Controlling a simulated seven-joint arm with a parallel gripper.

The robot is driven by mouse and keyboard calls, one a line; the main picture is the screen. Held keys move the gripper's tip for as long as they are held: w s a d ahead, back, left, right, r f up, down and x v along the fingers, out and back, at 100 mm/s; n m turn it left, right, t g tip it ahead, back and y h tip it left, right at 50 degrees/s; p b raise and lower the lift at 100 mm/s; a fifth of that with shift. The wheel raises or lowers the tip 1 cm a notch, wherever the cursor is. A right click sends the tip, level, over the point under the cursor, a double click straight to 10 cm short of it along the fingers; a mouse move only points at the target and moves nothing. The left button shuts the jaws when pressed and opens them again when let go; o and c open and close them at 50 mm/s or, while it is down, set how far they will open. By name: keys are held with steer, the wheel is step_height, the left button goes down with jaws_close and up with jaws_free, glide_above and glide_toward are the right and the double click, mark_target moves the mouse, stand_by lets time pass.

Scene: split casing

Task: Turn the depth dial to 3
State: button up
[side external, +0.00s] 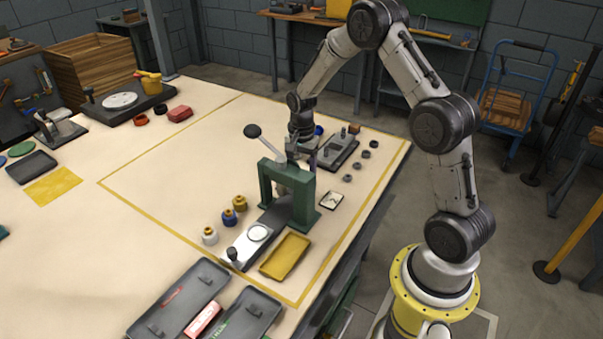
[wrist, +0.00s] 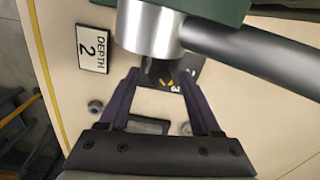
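The green press (side external: 307,217) stands on the bench with its black-knobbed lever (side external: 253,131) raised to the left. The depth dial (wrist: 162,72) is a dark piece under the press's metal cylinder, with a yellow mark and a digit 3 beside it; the cylinder hides part of it. A framed card (wrist: 94,49) reads DEPTH 2; it lies beside the press in the side view (side external: 331,200). My gripper (wrist: 160,78) points at the dial with its purple fingers apart, one on each side of it. I see no clear contact. In the side view the press partly hides my gripper.
A yellow tray (side external: 286,255), several coloured knobbed pieces (side external: 240,203) and open grey cases (side external: 180,302) lie around the press. A grey fixture (side external: 338,150) and several small rings (side external: 366,154) lie behind it.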

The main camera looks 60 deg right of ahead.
step_height(320, 180, up, 14)
stand_by(0.7)
steer(key=shift+f, duration=0.1)
steer(key=s+a+r+n+t, duration=0.2)
steer(key=s+a+r+n, duration=0.1)
steer(key=s+a+r, duration=0.3)
steer(key=s+a+r+n+t, duration=0.2)
steer(key=s+a+r, duration=0.3)
steer(key=r, duration=0.4)
steer(key=s+a+f+n, duration=0.2)
steer(key=s+n, duration=0.3)
steer(key=s, duration=0.1)
steer(key=s+a+f+n+t, duration=0.1)
steer(key=s+a+f+n, duration=0.1)
steer(key=s+n, duration=0.4)
steer(key=shift+s+a+f+t, duration=0.3)
steer(key=shift+s+f, duration=0.3)
steer(key=shift+f, duration=0.2)
